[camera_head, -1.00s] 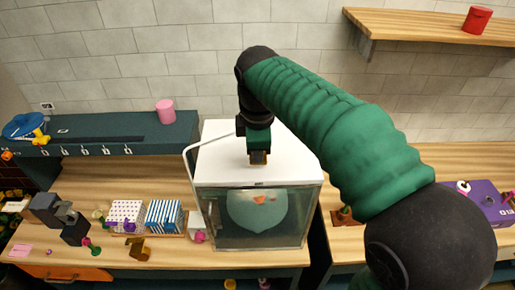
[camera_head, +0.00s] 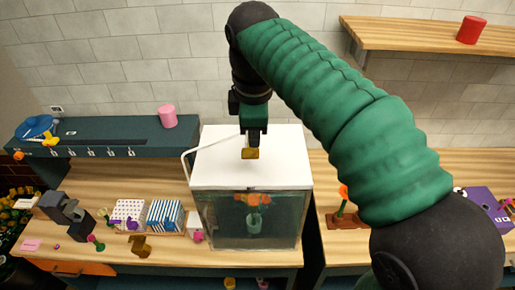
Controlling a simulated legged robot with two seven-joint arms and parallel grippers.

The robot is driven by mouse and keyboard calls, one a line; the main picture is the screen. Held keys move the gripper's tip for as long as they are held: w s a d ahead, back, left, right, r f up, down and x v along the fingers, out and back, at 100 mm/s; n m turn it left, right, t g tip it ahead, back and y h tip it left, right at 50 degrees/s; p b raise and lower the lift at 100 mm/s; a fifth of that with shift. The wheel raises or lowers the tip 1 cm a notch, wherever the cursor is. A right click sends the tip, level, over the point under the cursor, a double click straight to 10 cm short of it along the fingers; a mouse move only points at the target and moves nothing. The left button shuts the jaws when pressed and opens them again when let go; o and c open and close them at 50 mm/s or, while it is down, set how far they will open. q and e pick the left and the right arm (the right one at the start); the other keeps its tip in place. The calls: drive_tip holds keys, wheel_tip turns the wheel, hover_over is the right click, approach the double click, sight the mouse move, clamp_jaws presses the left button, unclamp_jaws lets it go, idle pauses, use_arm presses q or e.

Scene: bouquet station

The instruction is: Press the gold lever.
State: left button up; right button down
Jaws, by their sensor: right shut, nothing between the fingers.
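The gold lever (camera_head: 250,154) sits on the white top (camera_head: 225,172) of a glass-fronted box, near the middle. My right gripper (camera_head: 253,141) points down just above and behind the lever, its fingers shut and empty. I cannot tell whether the fingertips touch the lever. Inside the box, behind the glass front (camera_head: 272,232), orange flowers (camera_head: 252,199) stand in a small pale vase (camera_head: 254,223). My left gripper is not in view.
A white tube runs along the box's left side. Left of the box are a dotted box (camera_head: 127,213), a striped box (camera_head: 164,215) and a dark grey stand (camera_head: 58,208). A pink cup (camera_head: 167,116) is on the shelf. A purple box (camera_head: 483,207) is at right.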

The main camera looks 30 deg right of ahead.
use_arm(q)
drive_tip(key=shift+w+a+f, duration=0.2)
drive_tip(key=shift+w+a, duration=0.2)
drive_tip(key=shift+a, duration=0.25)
use_arm(e)
drive_tip(key=shift+w+a+r, duration=0.1)
drive_tip(key=shift+a+r, duration=0.4)
drive_tip(key=shift+r, duration=0.25)
drive_tip(key=shift+a+r, duration=0.5)
drive_tip(key=shift+r, duration=0.25)
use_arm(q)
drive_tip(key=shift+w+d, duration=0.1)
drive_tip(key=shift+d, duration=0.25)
use_arm(e)
drive_tip(key=shift+w+d+f, duration=0.1)
drive_tip(key=shift+d, duration=0.3)
